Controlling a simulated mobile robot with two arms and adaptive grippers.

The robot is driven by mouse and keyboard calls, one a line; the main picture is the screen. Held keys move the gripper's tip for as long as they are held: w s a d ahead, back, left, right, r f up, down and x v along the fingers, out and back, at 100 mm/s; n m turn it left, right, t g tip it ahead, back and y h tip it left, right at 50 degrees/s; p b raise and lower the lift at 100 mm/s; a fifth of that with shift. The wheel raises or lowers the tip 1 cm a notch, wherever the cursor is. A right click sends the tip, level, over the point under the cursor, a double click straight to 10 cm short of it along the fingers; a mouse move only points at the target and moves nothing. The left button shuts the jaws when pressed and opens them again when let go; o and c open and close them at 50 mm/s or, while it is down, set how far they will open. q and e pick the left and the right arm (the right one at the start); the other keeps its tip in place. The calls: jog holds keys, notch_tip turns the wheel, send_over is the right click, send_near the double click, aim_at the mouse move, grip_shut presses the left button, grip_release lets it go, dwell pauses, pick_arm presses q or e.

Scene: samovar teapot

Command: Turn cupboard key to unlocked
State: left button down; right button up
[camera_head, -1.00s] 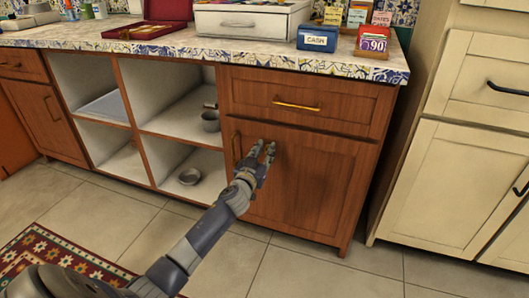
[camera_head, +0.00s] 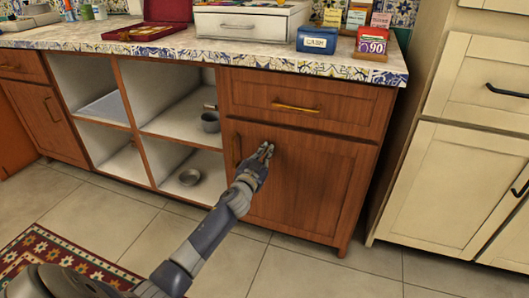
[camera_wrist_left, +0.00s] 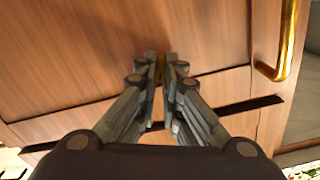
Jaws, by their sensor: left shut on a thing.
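The cupboard (camera_head: 305,190) is a brown wooden door under a drawer, and it is closed. My left gripper (camera_head: 266,149) is at the upper left part of this door, just right of its vertical handle (camera_head: 237,150). In the left wrist view, the fingers (camera_wrist_left: 160,62) are shut on a small brass key (camera_wrist_left: 160,70) at the door's face. Only a sliver of the key shows between the fingertips, so its turn angle cannot be told. The brass door handle (camera_wrist_left: 285,45) is at the right in that view. My right gripper is out of view.
The tiled counter (camera_head: 270,58) above holds a blue cash box (camera_head: 317,39). Cream cabinets (camera_head: 440,190) stand at the right.

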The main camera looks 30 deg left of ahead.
pick_arm(q)
jog(key=m, duration=1.4)
jog(key=shift+d+f+p, duration=0.25)
jog(key=shift+f+p, duration=0.05)
jog(key=shift+f, duration=0.1)
jog(key=c, duration=1.8)
grip_release()
jog(key=shift+o, duration=0.2)
jog(key=shift+s, duration=0.1)
jog(key=v, duration=1.1)
jog(key=shift+s, duration=0.35)
